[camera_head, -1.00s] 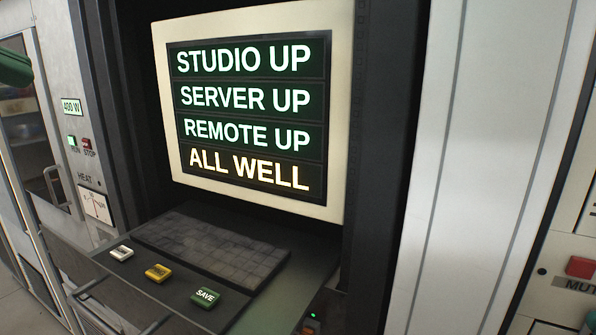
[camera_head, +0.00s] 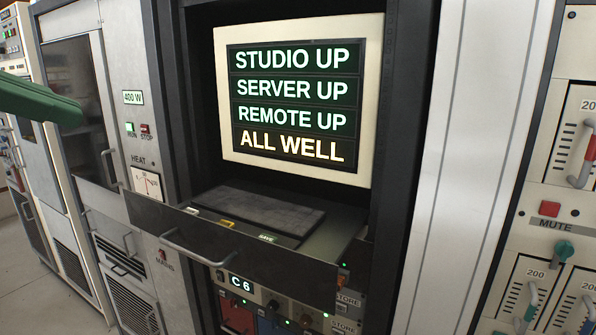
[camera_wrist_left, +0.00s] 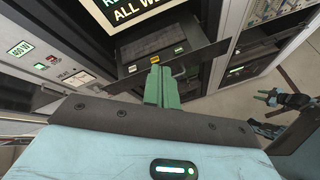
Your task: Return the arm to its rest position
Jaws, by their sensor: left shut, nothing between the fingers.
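My left gripper (camera_head: 68,110) comes in from the left edge of the head view as a dark green shape in front of the grey cabinet. In the left wrist view its green fingers (camera_wrist_left: 161,85) are together, with nothing between them. They point towards the console's shelf and appear over its front edge. What looks like my right arm's end (camera_wrist_left: 275,98) shows small at the right of the left wrist view; its finger state is unclear. The screen (camera_head: 296,102) reads STUDIO UP, SERVER UP, REMOTE UP and ALL WELL.
Below the screen a dark shelf (camera_head: 260,262) juts out, with a keyboard (camera_head: 262,211) and white, yellow and green SAVE keys. A grey cabinet (camera_head: 78,75) with handles stands left. A panel with a red MUTE button (camera_head: 549,208) and levers stands right. Floor shows at lower left.

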